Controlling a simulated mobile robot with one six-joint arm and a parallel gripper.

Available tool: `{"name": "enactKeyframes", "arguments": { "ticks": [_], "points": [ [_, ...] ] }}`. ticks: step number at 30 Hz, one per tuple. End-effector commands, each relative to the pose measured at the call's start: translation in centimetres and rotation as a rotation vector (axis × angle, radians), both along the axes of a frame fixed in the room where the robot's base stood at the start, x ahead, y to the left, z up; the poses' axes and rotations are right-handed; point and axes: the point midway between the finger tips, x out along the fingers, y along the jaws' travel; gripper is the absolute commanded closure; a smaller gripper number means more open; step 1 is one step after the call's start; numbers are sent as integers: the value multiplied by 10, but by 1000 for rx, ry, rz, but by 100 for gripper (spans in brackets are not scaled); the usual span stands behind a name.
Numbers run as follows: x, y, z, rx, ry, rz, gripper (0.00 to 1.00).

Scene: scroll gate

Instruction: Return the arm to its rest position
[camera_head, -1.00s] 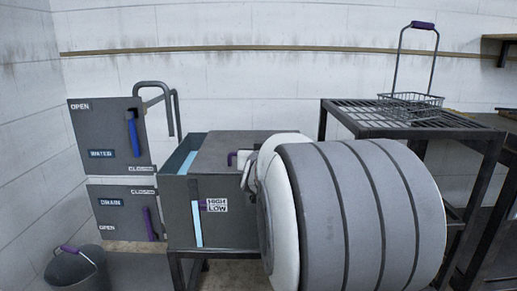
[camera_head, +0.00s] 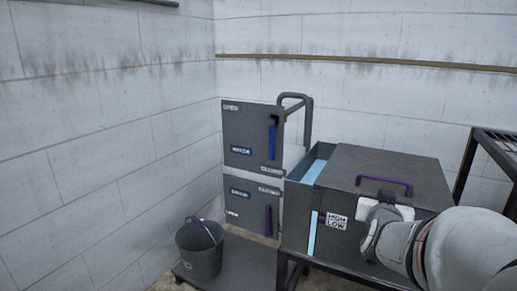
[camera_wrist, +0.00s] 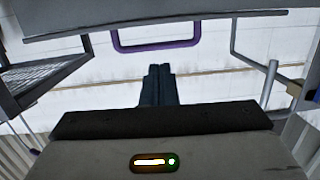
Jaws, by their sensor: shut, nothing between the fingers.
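My arm (camera_head: 460,245) reaches in from the lower right in the head view. Its wrist end is in front of the dark tank's front right side, below the purple lid handle (camera_head: 384,186); its fingertips cannot be made out there. In the wrist view my gripper (camera_wrist: 160,70) has its two dark fingers together, with nothing between them. A purple handle (camera_wrist: 155,46) shows just beyond the fingertips, apart from them in the picture; whether they touch cannot be told.
The dark tank (camera_head: 285,218) has a HIGH/LOW gauge and an open blue-lined slot. Left of it stand WATER (camera_head: 248,130) and DRAIN (camera_head: 238,196) lever panels and a grey bucket (camera_head: 200,255). A metal rack (camera_head: 495,145) stands at right.

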Motion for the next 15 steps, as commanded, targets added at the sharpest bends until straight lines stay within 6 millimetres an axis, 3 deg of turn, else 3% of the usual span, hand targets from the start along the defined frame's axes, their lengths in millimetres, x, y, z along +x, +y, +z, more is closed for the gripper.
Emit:
{"name": "enactKeyframes", "arguments": {
  "ticks": [1, 8, 15],
  "points": [
    [0, 13, 22, 22, 35, 37, 100],
    [-15, 80, 56, 145, 289, 215, 100],
    [-61, 139, 91, 233, 590, 356, 100]
  ]
}}
